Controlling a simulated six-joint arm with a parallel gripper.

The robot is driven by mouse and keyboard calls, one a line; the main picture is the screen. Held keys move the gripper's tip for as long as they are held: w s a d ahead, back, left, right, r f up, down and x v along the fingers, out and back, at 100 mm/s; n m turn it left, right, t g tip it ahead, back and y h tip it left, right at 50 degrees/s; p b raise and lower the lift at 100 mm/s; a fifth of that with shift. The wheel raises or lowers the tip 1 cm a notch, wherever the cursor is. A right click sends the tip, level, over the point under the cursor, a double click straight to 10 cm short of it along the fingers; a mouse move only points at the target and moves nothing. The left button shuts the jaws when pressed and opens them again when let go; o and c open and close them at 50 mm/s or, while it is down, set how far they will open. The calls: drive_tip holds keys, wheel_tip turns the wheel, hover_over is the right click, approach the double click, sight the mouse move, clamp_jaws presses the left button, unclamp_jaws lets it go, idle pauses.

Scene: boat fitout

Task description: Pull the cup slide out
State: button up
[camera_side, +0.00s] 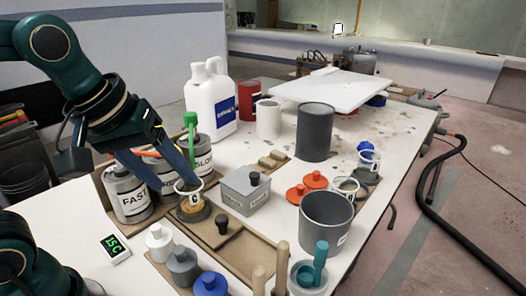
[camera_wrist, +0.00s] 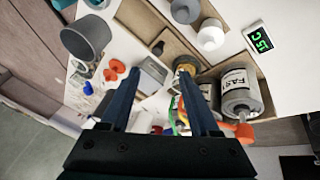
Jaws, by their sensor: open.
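A flat brown wooden slide with a dark knob (camera_side: 222,222) lies in the wooden tray at the front middle; I cannot tell for sure that it is the cup slide. Its knob also shows in the wrist view (camera_wrist: 158,47). A small clear cup marked 0 (camera_side: 194,196) sits on a yellow-brown round base just left of the slide. My gripper (camera_side: 170,184) is open, its two blue fingers pointing down beside and behind the cup. Nothing is clearly held.
White, grey and blue knobbed pieces (camera_side: 183,267) stand in front. A large grey pot (camera_side: 326,222) is at the right.

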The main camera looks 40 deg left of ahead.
sight(221, 218)
drive_tip(key=w+f+n+g, duration=0.1)
drive_tip(key=w+f+n, duration=0.1)
drive_tip(key=w, duration=0.1)
drive_tip(key=w+f+n+g, duration=0.1)
drive_tip(key=w+f+n, duration=0.1)
drive_tip(key=w, duration=0.1)
drive_tip(key=w+f+n+g, duration=0.1)
drive_tip(key=w+f+n, duration=0.1)
drive_tip(key=w+f, duration=0.1)
drive_tip(key=shift+w+a+g, duration=0.2)
drive_tip(key=shift+a+g, duration=0.05)
drive_tip(key=shift+g, duration=0.05)
drive_tip(key=f, duration=0.2)
drive_tip(key=f+g, duration=0.1)
drive_tip(key=f, duration=0.1)
drive_tip(key=shift+w, duration=0.2)
drive_tip(key=shift+s+f, duration=0.1)
drive_tip(key=shift+f, duration=2.65)
clamp_jaws()
